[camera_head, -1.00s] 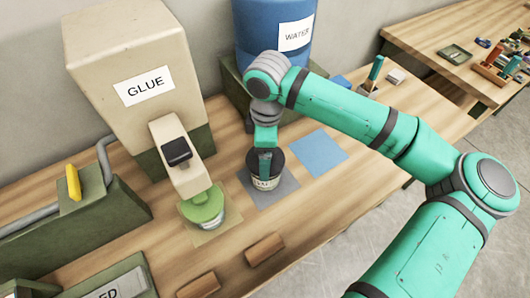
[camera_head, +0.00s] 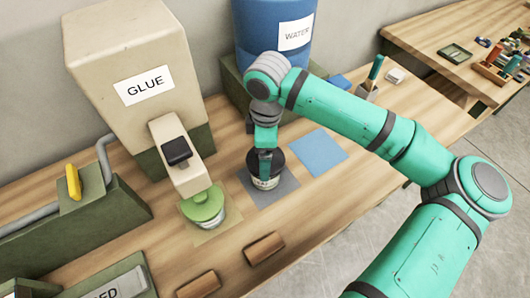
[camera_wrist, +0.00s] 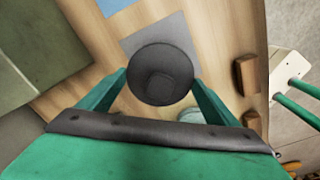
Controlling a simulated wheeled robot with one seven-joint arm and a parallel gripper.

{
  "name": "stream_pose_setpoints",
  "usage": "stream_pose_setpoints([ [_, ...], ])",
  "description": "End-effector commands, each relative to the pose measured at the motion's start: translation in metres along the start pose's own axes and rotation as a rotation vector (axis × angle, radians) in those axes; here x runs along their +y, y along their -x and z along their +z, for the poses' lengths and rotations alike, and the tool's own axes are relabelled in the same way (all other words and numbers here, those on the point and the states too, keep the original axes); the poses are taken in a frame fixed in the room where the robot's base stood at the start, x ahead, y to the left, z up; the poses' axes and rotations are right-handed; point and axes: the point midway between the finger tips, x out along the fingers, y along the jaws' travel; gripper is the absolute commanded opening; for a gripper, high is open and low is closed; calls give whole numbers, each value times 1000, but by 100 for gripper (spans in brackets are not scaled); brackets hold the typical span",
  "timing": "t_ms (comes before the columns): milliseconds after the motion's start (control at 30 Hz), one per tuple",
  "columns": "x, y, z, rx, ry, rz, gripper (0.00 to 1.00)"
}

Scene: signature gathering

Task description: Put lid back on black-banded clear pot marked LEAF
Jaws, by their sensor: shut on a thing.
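The clear pot with black banding (camera_head: 266,182) stands on a grey mat (camera_head: 283,184). Its white label is too small to read surely. My gripper (camera_head: 265,157) points down right over it and is shut on the dark round lid (camera_wrist: 160,74). In the head view the dark lid is at the pot's mouth. I cannot tell whether it is fully seated.
A green-topped pot (camera_head: 205,207) stands left under the GLUE dispenser (camera_head: 140,80). A blue mat (camera_head: 318,153) lies right of the grey one. Two wooden blocks (camera_head: 264,248) lie in front. The blue WATER tank (camera_head: 262,35) stands behind my arm.

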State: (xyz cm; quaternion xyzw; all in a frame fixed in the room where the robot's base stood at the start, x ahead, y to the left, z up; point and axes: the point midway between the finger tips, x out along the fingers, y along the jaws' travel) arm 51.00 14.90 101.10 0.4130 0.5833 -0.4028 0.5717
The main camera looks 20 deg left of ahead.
Motion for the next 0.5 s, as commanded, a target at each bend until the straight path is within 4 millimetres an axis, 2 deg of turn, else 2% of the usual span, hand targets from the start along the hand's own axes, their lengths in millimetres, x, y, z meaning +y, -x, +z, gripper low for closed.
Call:
stream_pose_setpoints([
  [367,0,0,0,0,0,0,59],
  [400,0,0,0,0,0,0,93],
  [433,0,0,0,0,0,0,100],
  [500,0,0,0,0,0,0,100],
])
